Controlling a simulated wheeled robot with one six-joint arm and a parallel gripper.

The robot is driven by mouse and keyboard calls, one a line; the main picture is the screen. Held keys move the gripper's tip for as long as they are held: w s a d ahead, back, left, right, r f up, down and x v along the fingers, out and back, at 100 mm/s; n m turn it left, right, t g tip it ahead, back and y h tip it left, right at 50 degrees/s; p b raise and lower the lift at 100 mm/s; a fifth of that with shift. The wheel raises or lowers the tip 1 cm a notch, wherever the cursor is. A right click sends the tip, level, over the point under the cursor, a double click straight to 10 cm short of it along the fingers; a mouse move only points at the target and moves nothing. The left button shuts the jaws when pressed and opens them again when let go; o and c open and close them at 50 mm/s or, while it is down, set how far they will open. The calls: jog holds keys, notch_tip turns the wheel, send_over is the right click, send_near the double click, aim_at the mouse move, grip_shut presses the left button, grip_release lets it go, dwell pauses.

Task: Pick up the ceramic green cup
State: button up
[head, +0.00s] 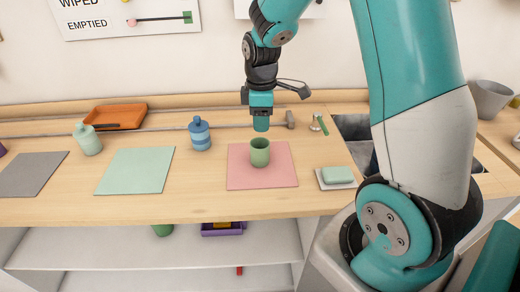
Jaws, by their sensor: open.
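The green ceramic cup (260,157) stands upright on a pink mat (277,179) near the middle of the worktop. Its open rim faces up. My gripper (261,128) points down just above and behind the cup in the picture, apart from it by a small gap. It holds nothing that I can see. The gap between its fingers is hard to make out from this side.
A blue striped bottle (200,137) and a pale green bottle (88,142) stand to the left. A green mat (136,182) and a grey mat (30,186) lie bare. A soap dish (335,187) lies at right, near the sink (353,128). An orange tray (117,109) lies behind.

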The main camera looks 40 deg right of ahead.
send_over(260, 166)
jog(key=f, duration=0.4)
jog(key=f+p, duration=0.1)
jog(key=f, duration=0.2)
jog(key=shift+d+f, duration=0.2)
jog(key=shift+f, duration=0.15)
jog(key=shift+w+a+f+p, duration=0.1)
jog(key=shift+f+p, duration=0.3)
jog(key=shift+f, duration=1)
jog(key=shift+w+f+p, duration=0.1)
jog(key=shift+f+p, duration=0.25)
jog(key=shift+f, duration=1)
grip_shut()
